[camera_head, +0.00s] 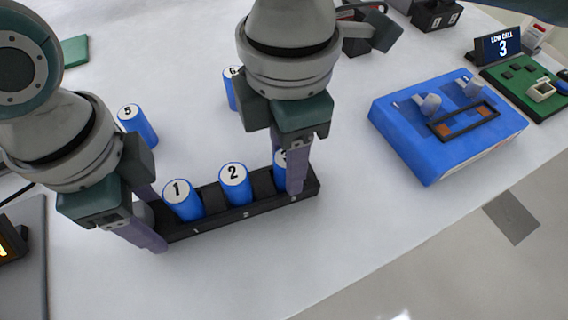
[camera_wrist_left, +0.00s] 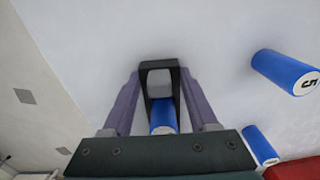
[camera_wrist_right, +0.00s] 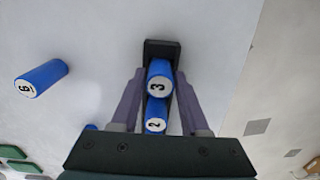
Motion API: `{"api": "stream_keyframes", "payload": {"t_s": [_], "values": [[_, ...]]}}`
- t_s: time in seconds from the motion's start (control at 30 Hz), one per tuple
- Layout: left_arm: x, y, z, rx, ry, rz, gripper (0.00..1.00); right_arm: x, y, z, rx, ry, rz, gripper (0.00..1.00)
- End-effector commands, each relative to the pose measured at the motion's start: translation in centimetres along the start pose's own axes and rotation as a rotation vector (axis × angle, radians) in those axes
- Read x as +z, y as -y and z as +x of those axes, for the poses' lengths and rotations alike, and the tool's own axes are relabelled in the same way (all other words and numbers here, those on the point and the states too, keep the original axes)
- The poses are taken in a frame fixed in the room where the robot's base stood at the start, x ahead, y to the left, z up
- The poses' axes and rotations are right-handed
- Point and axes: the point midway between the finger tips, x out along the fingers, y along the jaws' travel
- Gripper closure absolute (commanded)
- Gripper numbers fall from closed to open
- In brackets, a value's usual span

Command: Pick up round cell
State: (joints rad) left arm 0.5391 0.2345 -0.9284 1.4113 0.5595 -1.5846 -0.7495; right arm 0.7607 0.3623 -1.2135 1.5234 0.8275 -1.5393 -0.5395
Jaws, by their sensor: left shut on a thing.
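A black rack (camera_head: 215,218) holds upright blue round cells: cell 1 (camera_head: 183,199), cell 2 (camera_head: 235,184) and cell 3 (camera_head: 279,170). My left gripper (camera_head: 153,222) is shut on the rack's left end, one finger on each side; this also shows in the left wrist view (camera_wrist_left: 160,72). My right gripper (camera_head: 294,182) is at the rack's right end and partly hides cell 3. In the right wrist view its fingers (camera_wrist_right: 160,72) stand apart on either side of the rack near cell 3 (camera_wrist_right: 159,80). Loose round cells 5 (camera_head: 138,125) and 6 (camera_head: 231,90) are behind the rack.
A blue box (camera_head: 440,150) with grey knobs and a black frame on top stands right of the rack. Behind it are a green board (camera_head: 530,85) and a small display (camera_head: 497,45) reading "LOW CELL 3". The white table in front of the rack is clear.

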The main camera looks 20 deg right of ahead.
Motion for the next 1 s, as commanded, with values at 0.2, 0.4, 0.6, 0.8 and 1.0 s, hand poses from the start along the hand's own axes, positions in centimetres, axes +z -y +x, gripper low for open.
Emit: {"api": "stream_keyframes", "payload": {"t_s": [0.2,0.4,0.6,0.8,1.0], "values": [[0.0,0.0,0.0,-0.001,-0.001,0.001,1.0,0.0,0.0,0.0,0.0,0.0,0.0,0.81],[0.0,0.0,0.0,0.0,-0.001,0.001,1.0,0.0,0.0,0.0,0.0,0.0,0.0,1.0],[0.0,0.0,0.0,0.0,-0.001,0.001,1.0,0.0,0.0,-0.1,0.001,0.0,0.0,1.0],[0.0,0.0,0.0,0.0,-0.001,0.001,1.0,0.0,0.0,-0.1,0.001,-0.001,0.0,1.0],[0.0,0.0,0.0,0.0,-0.001,0.001,1.0,0.0,-0.1,-2.6,0.005,-0.002,-0.001,1.0]]}}
